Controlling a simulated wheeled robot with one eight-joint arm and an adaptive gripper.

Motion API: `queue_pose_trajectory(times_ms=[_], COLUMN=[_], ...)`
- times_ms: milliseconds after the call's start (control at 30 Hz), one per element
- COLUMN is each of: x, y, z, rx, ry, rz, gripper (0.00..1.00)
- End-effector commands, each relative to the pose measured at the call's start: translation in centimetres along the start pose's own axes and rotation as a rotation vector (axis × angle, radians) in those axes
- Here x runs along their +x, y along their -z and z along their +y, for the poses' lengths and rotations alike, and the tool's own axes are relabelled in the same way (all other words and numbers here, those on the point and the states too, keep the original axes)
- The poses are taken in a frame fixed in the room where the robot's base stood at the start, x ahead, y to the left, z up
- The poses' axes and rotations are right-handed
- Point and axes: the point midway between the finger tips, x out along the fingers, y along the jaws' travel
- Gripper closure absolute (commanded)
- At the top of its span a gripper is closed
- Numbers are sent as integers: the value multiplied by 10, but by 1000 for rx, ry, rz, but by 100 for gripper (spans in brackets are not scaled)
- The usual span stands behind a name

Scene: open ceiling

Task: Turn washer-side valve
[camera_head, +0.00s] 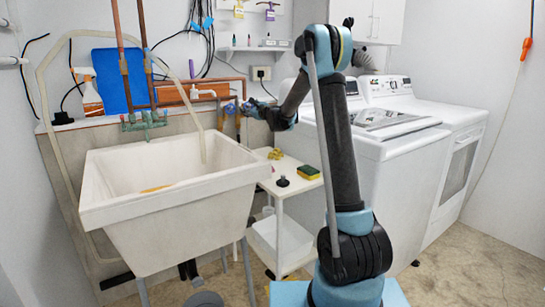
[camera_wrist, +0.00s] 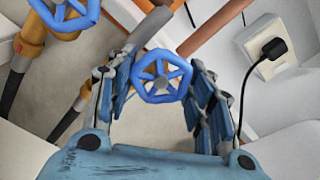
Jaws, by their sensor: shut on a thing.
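The washer-side valve's blue round handwheel (camera_wrist: 163,66) sits between the two fingers of my gripper (camera_wrist: 154,84) in the wrist view. The fingers lie on either side of the wheel and are shut on it. A second blue handwheel (camera_wrist: 68,14) on a brass fitting is at the upper left of the wrist view, apart from the fingers. In the head view my gripper (camera_head: 250,107) reaches left to the valves on the wall, and it partly hides the nearer wheel. The other blue wheel (camera_head: 230,108) shows just left of it.
Copper pipes (camera_head: 190,90) run along the wall behind the white sink (camera_head: 170,205). A small white shelf (camera_head: 292,190) with a sponge (camera_head: 309,172) stands below my arm. Washing machines (camera_head: 380,135) stand to the right. An outlet with a black plug (camera_wrist: 272,50) is right of the fingers.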

Motion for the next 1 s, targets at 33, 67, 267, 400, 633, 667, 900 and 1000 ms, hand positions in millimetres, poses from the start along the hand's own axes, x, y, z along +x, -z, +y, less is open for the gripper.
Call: queue_pose_trajectory(times_ms=[33,67,267,400,633,667,900,1000], x=[1,1,1,1,1,1,1,1], y=[-1,-1,-1,-1,-1,-1,-1,-1], z=[2,2,2,2,2,2,3,3], rx=[37,59,119,118,228,257,412,420], ry=[-2,-2,-2,-2,-2,-2,-2,-2], rz=[-2,-2,-1,-1,-1,-1,-1,-1], gripper=[81,81,81,81,81,81,81,81])
